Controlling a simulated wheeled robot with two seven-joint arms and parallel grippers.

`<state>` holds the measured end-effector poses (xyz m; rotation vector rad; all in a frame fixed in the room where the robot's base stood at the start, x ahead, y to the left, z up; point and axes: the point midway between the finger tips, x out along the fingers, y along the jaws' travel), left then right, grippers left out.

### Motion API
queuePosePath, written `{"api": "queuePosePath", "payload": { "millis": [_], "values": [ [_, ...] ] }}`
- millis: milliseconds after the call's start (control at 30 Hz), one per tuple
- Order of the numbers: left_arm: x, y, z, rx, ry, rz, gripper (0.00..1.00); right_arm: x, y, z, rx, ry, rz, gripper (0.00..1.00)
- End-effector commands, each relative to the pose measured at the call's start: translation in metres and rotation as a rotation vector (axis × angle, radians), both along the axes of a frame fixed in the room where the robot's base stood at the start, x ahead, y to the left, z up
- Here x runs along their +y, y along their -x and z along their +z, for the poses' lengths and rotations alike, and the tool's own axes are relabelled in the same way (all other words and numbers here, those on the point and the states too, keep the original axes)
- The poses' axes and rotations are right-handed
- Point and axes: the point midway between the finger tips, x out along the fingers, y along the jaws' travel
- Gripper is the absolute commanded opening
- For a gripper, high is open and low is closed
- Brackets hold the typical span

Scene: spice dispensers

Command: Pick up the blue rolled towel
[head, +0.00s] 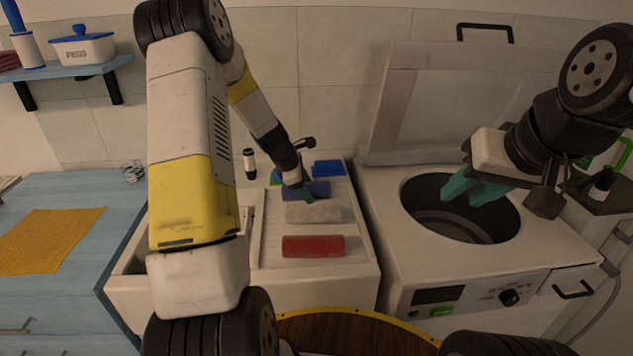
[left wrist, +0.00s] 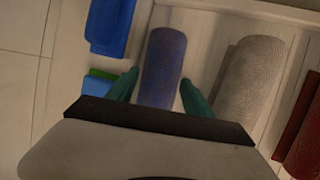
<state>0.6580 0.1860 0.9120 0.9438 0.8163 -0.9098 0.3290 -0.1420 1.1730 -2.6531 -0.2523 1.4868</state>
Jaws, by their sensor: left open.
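The blue rolled towel (head: 318,189) lies on the ribbed white drainboard, behind a white rolled towel (head: 314,212) and a red rolled towel (head: 313,246). My left gripper (head: 303,194) is at the blue roll. In the left wrist view, the blue roll (left wrist: 164,68) lies between the two open green fingers of my left gripper (left wrist: 158,92), with its near end hidden by the gripper body. A gap shows on the right finger's side; contact on the left cannot be told. My right gripper (head: 474,190) is over the round opening of the washer; its finger gap is unclear.
The white roll (left wrist: 252,78) lies close to the right finger. A blue object (head: 328,168) and a green one (left wrist: 100,82) lie near the back. The top-loading washer (head: 395,262) with its raised lid (head: 430,110) stands to the right. A blue counter (head: 95,195) with an orange cloth is at left.

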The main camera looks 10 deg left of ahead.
Motion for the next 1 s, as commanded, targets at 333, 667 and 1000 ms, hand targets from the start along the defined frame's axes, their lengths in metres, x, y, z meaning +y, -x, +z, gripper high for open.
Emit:
{"api": "queuePosePath", "payload": {
  "millis": [333, 667, 1000],
  "values": [
    [0.0, -0.001, -0.001, -0.001, -0.001, -0.001, 0.4, 0.0, 0.0, 0.0, 0.0, 0.0, 0.0, 0.34],
    [0.0, -0.001, -0.001, -0.002, -0.001, 0.0, 0.03, 0.0, 0.0, 0.0, 0.0, 0.0, 0.0, 0.34],
    [-0.001, -0.002, 0.038, -0.008, -0.004, -0.003, 0.03, 0.0, 0.0, 0.0, 0.0, 0.0, 0.0, 0.34]
  ]
}}
